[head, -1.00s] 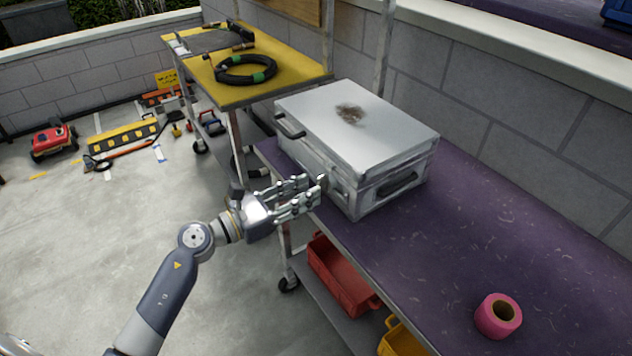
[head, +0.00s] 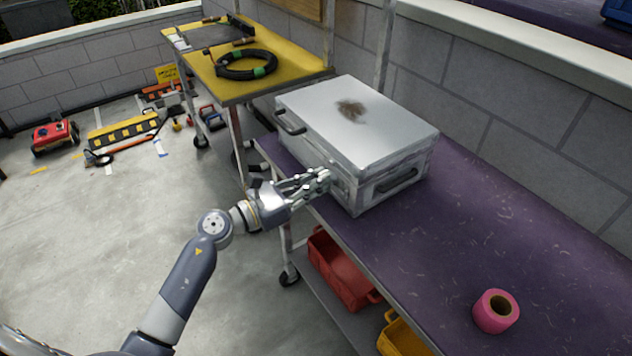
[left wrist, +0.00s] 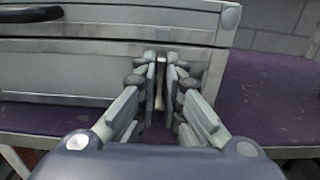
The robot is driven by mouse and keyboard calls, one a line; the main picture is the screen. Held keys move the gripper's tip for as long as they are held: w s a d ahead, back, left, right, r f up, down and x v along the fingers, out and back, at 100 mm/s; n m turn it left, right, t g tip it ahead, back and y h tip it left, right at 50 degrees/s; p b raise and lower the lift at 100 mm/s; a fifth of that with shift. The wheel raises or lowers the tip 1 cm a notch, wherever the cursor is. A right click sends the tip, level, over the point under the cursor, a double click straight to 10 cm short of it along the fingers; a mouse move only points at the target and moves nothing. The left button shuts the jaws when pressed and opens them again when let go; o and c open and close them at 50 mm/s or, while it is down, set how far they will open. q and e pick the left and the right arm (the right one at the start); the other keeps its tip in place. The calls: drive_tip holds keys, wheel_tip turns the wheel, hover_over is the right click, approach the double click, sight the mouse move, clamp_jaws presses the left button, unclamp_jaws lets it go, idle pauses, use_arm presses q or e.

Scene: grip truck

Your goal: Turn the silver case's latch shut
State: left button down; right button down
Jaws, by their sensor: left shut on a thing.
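The silver case (head: 375,135) stands closed on the purple-topped bench, with a brown stain on its lid. Its front also fills much of the left wrist view (left wrist: 60,72). My left gripper (head: 325,177) is at the front face of the case, near the corner. In the left wrist view its fingers (left wrist: 163,80) are close together around a thin upright piece, the latch (left wrist: 159,92), with the tips against the case front. The fingers hide most of the latch. My right gripper is in neither view.
Red (head: 340,270) and yellow (head: 402,338) bins sit below. A yellow-topped cart (head: 220,85) with a coiled hose (head: 246,65) stands behind left.

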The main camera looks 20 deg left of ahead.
use_arm(q)
drive_tip(key=n+p, duration=0.2)
drive_tip(key=n, duration=0.1)
drive_tip(key=shift+a+r+n, duration=0.1)
drive_tip(key=shift+n, duration=0.2)
drive_tip(key=n+p, duration=0.3)
drive_tip(key=n, duration=0.2)
drive_tip(key=shift+w+a, duration=0.1)
drive_tip(key=shift+w, duration=0.05)
drive_tip(key=n+p, duration=0.1)
drive_tip(key=n, duration=0.2)
drive_tip(key=n+p, duration=0.1)
drive_tip(key=n, duration=0.1)
drive_tip(key=shift+a+f+n, duration=0.1)
drive_tip(key=shift+f+n, duration=0.1)
drive_tip(key=shift+n, duration=0.2)
drive_tip(key=shift+w+f+n+p, duration=0.15)
drive_tip(key=shift+n+p, duration=0.65)
drive_tip(key=shift+n, duration=1)
drive_tip(key=c, duration=1.7)
unclamp_jaws()
drive_tip(key=shift+f, duration=0.1)
